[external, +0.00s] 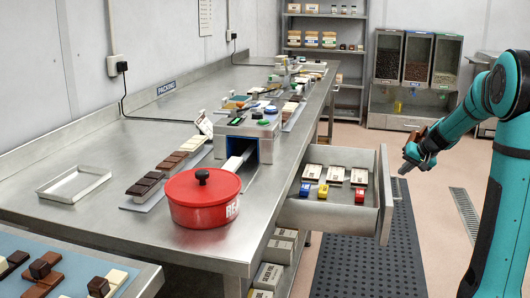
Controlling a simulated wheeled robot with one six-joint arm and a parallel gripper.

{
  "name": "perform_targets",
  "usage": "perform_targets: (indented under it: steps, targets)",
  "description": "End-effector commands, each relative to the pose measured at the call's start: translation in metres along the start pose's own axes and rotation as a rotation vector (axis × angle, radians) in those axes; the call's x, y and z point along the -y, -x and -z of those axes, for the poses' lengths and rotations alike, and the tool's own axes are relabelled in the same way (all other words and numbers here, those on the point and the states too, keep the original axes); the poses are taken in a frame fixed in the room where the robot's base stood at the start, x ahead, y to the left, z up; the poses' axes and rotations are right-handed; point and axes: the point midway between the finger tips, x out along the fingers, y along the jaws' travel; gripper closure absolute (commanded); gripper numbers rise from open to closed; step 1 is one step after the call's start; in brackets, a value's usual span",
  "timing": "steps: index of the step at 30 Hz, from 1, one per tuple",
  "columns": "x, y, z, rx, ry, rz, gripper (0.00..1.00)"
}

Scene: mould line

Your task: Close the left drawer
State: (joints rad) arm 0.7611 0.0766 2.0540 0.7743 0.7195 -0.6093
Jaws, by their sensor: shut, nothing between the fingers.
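A steel drawer (385,215) is pulled out from under the right edge of the long steel worktable. My gripper (403,170) is shut and empty. In the picture it is just right of the drawer's far end and apart from the front panel as far as I can tell. The depth between them is hard to judge.
A red lidded pot (203,198) stands near the worktable's (110,215) front edge. Boxes (268,277) sit on a shelf below. A dark floor mat (370,265) lies beside the drawer. Dispensers (415,60) stand at the back.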

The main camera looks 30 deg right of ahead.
Motion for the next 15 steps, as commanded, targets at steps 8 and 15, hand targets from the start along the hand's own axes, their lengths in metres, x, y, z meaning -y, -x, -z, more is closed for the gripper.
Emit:
perform_targets:
  steps: [8,15]
  targets:
    - [0.029,-0.017,0.0,0.0,0.002,0.0,1.0]
    - [0.035,-0.02,0.0,0.0,0.001,0.0,1.0]
